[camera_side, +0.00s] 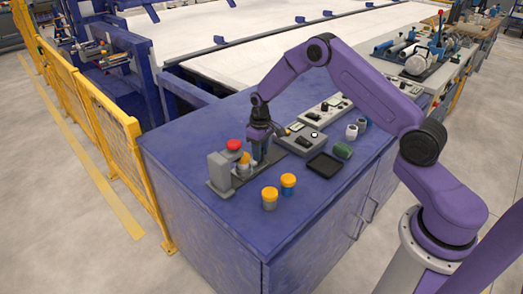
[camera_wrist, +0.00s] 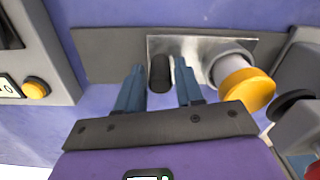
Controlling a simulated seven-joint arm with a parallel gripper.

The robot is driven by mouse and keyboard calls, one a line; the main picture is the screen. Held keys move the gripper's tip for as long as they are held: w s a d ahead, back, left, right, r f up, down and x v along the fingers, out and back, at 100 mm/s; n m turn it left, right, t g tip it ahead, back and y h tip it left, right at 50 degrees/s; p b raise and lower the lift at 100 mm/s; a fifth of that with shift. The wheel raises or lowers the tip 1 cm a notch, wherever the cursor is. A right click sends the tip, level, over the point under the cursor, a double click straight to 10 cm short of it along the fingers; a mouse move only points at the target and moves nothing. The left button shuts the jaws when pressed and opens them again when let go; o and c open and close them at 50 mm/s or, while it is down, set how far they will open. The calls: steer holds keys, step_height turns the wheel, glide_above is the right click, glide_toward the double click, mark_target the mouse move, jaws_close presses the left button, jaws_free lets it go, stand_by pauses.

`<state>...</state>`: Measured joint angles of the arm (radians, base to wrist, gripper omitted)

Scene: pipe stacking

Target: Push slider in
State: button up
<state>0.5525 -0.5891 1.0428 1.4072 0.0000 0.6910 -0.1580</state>
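A grey fixture (camera_side: 217,172) with a red button (camera_side: 233,146) stands on the blue bench. The slider shows in the wrist view as a shiny metal plate (camera_wrist: 205,45) with an upright black knob (camera_wrist: 160,73). A grey pipe piece with a yellow cap (camera_wrist: 246,90) stands at the plate's right part; it also shows in the side view (camera_side: 244,158). My gripper (camera_wrist: 160,82) points down at the plate. Its two blue fingers stand either side of the knob, with a visible gap on each side. In the side view my gripper (camera_side: 260,150) hides the knob.
Two yellow-capped pipe pieces (camera_side: 269,198) (camera_side: 288,184) stand in front of the fixture. A black tray (camera_side: 325,165), a green piece (camera_side: 343,151), white pieces (camera_side: 352,131) and grey control boxes (camera_side: 303,138) lie to the right. The bench front is clear.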

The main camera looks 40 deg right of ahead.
steer(key=shift+o, duration=0.7)
step_height(320, 180, up, 17)
steer(key=shift+r, duration=0.2)
step_height(320, 180, down, 18)
steer(key=n, duration=0.9)
steer(key=shift+f, duration=0.1)
stand_by(0.5)
